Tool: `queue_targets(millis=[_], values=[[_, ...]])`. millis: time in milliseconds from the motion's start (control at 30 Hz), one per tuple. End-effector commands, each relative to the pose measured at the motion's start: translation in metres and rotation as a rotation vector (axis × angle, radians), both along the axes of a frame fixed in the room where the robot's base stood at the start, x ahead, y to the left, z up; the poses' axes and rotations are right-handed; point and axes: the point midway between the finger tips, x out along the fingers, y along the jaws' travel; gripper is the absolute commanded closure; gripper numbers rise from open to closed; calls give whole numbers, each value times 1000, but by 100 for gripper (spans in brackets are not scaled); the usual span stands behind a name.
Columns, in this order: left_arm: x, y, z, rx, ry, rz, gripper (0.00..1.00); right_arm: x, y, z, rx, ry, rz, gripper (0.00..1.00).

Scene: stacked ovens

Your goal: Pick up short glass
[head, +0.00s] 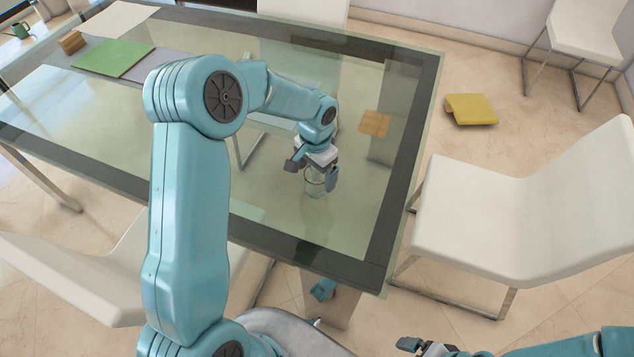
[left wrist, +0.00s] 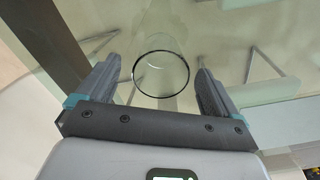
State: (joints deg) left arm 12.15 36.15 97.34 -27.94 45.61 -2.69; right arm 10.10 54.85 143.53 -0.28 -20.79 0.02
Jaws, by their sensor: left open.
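The short glass (head: 315,184) is clear and stands upright on the glass-topped table (head: 280,217). My left gripper (head: 314,175) is above it and pointing down, with its fingers on either side of the glass's upper part. In the left wrist view the round rim of the glass (left wrist: 160,79) lies between the two spread fingers of the left gripper (left wrist: 160,90), with a gap on each side. My right gripper (head: 425,346) is at the bottom edge of the head view, away from the table; its jaw state is unclear.
A wooden square (head: 376,124) lies right of the glass. A green mat (head: 114,58) and a small wooden block (head: 71,42) are at the table's far left. White chairs (head: 520,215) stand around the table. The tabletop near the glass is clear.

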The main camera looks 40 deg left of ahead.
Motion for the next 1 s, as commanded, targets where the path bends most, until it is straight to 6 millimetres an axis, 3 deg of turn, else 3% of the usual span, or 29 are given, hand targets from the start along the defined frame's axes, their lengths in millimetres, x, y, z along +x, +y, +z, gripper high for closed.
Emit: queue_targets(millis=[200, 500, 700, 1000], values=[[5, 1, -34, 1, 3, 0, 6, 0, 0, 7, 0, 0, 0, 0], [6, 1, -40, 2, 0, 0, 6, 0, 0, 7, 0, 0, 0, 0], [6, 1, -40, 2, 0, 0, 68, 0, 0, 7, 0, 0, 0, 0], [6, 1, -37, 2, -1, 0, 68, 0, 0, 7, 0, 0, 0, 0]])
